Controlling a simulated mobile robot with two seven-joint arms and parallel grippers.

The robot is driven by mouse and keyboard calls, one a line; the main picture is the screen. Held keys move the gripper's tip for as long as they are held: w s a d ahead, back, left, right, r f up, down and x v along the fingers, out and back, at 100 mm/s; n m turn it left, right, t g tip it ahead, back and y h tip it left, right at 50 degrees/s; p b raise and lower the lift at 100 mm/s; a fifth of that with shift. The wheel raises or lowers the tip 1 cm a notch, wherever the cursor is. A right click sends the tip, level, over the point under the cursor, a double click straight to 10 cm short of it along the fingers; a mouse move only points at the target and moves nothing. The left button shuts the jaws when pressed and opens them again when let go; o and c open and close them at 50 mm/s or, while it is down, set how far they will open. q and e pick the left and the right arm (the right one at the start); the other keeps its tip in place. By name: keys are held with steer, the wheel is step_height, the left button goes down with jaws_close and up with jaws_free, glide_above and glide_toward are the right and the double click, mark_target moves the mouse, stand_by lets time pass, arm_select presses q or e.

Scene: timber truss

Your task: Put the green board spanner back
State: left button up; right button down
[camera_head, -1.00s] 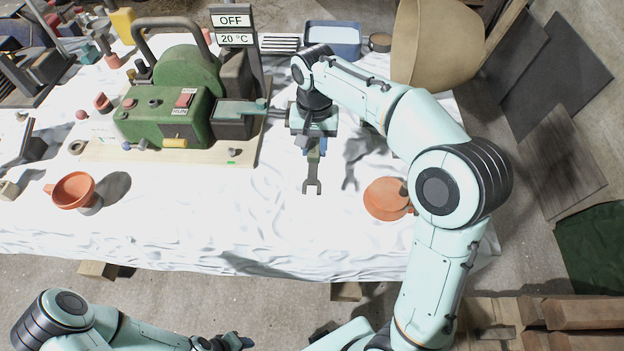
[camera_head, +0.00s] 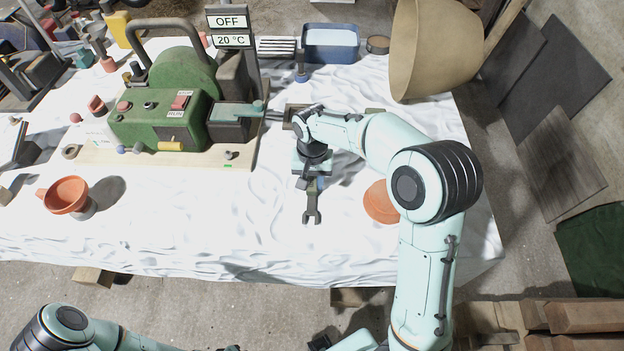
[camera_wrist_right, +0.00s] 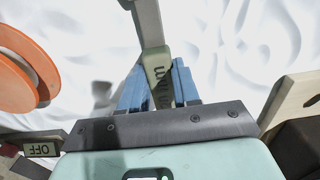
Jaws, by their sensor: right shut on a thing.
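My right gripper (camera_wrist_right: 158,85) is shut on a spanner (camera_wrist_right: 148,25), its blue fingers on either side of the handle. A dull green patch with dark markings shows on the handle between the fingers. In the head view the spanner (camera_head: 312,207) points toward the table's front edge, its open jaw over the white cloth. The gripper hides its other end. I cannot tell whether the spanner touches the cloth. Only a dark scrap of my left gripper (camera_head: 231,348) shows at the bottom edge, so its opening cannot be judged.
A green machine (camera_head: 160,118) with an OFF sign (camera_head: 230,22) stands left. A tan-edged dark object (camera_head: 292,112) is partly hidden behind my right wrist. An orange round dish (camera_head: 380,203) lies right of the spanner; an orange funnel (camera_head: 66,194) is far left. The front middle cloth (camera_head: 200,220) is clear.

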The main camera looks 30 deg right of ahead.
mark_target(312, 182)
steer(key=shift+f, duration=0.1)
steer(key=c, duration=0.8)
jaws_free()
steer(key=shift+r, duration=0.2)
arm_select(q)
steer(key=shift+w+r+p, duration=0.75)
steer(key=shift+w+r, duration=0.05)
steer(key=shift+r, duration=0.2)
arm_select(e)
step_height(312, 182, up, 12)
steer(key=shift+f, duration=0.1)
